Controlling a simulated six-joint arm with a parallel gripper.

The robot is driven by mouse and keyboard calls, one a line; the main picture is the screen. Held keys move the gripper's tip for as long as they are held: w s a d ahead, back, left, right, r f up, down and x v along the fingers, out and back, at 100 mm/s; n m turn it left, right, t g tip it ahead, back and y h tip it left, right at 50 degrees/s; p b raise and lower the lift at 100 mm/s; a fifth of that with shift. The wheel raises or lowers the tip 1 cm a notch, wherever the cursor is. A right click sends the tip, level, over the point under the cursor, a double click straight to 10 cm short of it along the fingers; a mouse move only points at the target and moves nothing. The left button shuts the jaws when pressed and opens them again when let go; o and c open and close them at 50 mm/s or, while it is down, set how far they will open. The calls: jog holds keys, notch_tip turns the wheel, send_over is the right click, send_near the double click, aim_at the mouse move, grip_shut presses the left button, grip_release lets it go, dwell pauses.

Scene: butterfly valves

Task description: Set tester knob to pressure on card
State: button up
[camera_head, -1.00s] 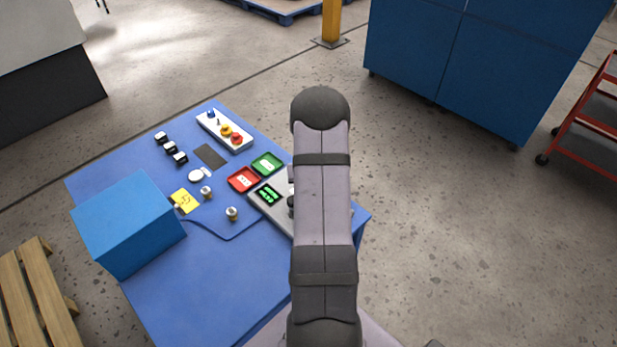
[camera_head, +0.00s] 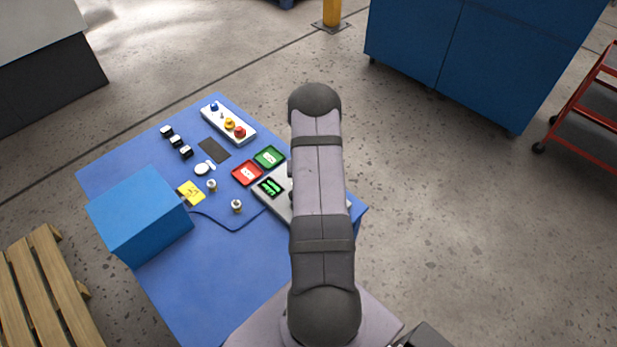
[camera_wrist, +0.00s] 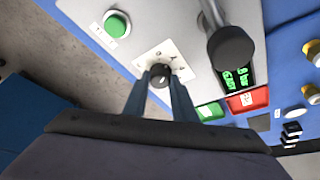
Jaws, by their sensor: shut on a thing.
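The tester (camera_head: 270,208) is a grey box on the blue table, with a screen of green characters, and my arm covers part of it. In the wrist view, its black knob (camera_wrist: 160,80) sits on a white dial plate (camera_wrist: 170,55) with marks around it. My gripper (camera_wrist: 160,73) is shut on this knob, one finger on each side. The lit screen (camera_wrist: 236,76) appears tilted, and its reading is hard to make out. The yellow card (camera_head: 190,193) lies beside the blue box; its writing is too small to read surely. In the head view, my arm hides the knob and gripper.
A dark cylinder (camera_wrist: 232,47) stands up from the tester near the screen. A green button (camera_wrist: 116,24) is at its other end. Red (camera_head: 247,173) and green (camera_head: 269,157) trays, brass fittings (camera_head: 237,206) and a blue box (camera_head: 140,213) share the table (camera_head: 215,285).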

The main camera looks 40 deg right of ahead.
jog(key=o, duration=1)
jog(key=shift+o, duration=0.2)
jog(key=shift+r, duration=0.15)
jog(key=v, duration=0.7)
